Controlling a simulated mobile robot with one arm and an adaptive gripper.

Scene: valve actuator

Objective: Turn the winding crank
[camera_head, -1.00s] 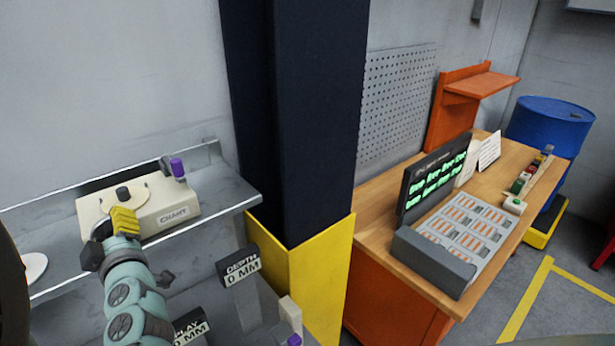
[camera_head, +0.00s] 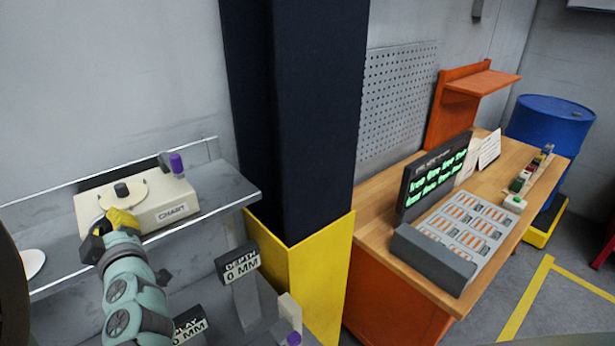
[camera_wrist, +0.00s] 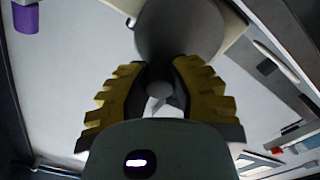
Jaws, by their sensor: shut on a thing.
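A cream box marked CHART (camera_head: 165,205) sits on the grey shelf at the left of the head view. A dark knob (camera_head: 122,190) stands on its top. A grey arm with a purple grip (camera_head: 176,163) stands at its right end; a purple piece shows at the upper left of the wrist view (camera_wrist: 25,18). My gripper (camera_head: 122,218), with yellow fingers, is at the box's front left. In the wrist view my fingers (camera_wrist: 160,90) are closed about a grey round part (camera_wrist: 180,35). I cannot tell whether this part is the winding crank; the fingers hide its lower end.
The grey shelf (camera_head: 225,185) ends at a yellow-and-dark pillar (camera_head: 305,120). Below it stand a DEPTH 0 MM sign (camera_head: 240,266) and a partly hidden 0 MM sign (camera_head: 190,328). A workbench (camera_head: 375,240) with a green-lettered display (camera_head: 435,177) is at the right.

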